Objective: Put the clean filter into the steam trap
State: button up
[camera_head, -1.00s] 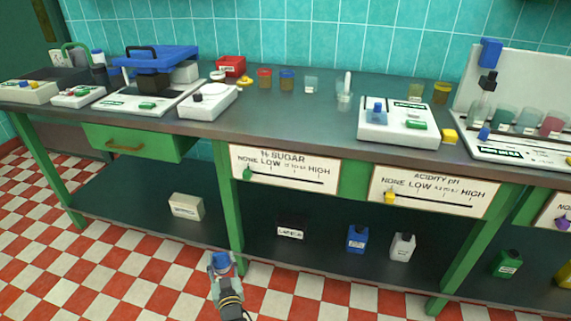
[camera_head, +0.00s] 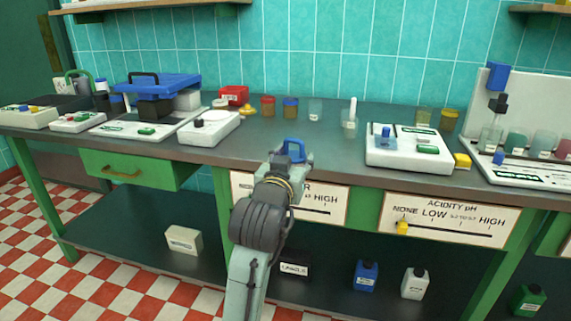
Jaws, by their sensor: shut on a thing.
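My gripper (camera_head: 293,158) is over the front edge of the bench, near the middle of the view. It is shut on a small blue piece (camera_head: 293,147) with a loop-like top. I cannot tell whether this piece is the clean filter; the fingers hide its lower part. I cannot make out a steam trap in this view. My arm reaches up from the bottom and hides part of the left sign.
The dark bench top (camera_head: 330,148) is clear around my gripper. Behind stand jars (camera_head: 290,108), a red box (camera_head: 234,95) and a mortar (camera_head: 349,122). A white device (camera_head: 408,150) is at right, another (camera_head: 208,128) at left. Bottles (camera_head: 365,276) stand on the lower shelf.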

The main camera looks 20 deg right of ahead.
jog(key=shift+s+d+r, duration=0.2)
jog(key=w+d+p, duration=0.1)
jog(key=w, duration=0.4)
jog(key=w+d+f, duration=0.1)
jog(key=w, duration=0.3)
jog(key=w+p, duration=0.1)
jog(key=w, duration=0.4)
jog(key=shift+w+d+f+p, duration=0.15)
jog(key=shift+w+d+p, duration=0.15)
jog(key=shift+w+d, duration=0.1)
jog(key=shift+w, duration=0.2)
jog(key=shift+f, duration=0.2)
jog(key=shift+f+p, duration=0.4)
jog(key=shift+f, duration=1.25)
jog(key=shift+f, duration=0.15)
jog(key=o, duration=1.2)
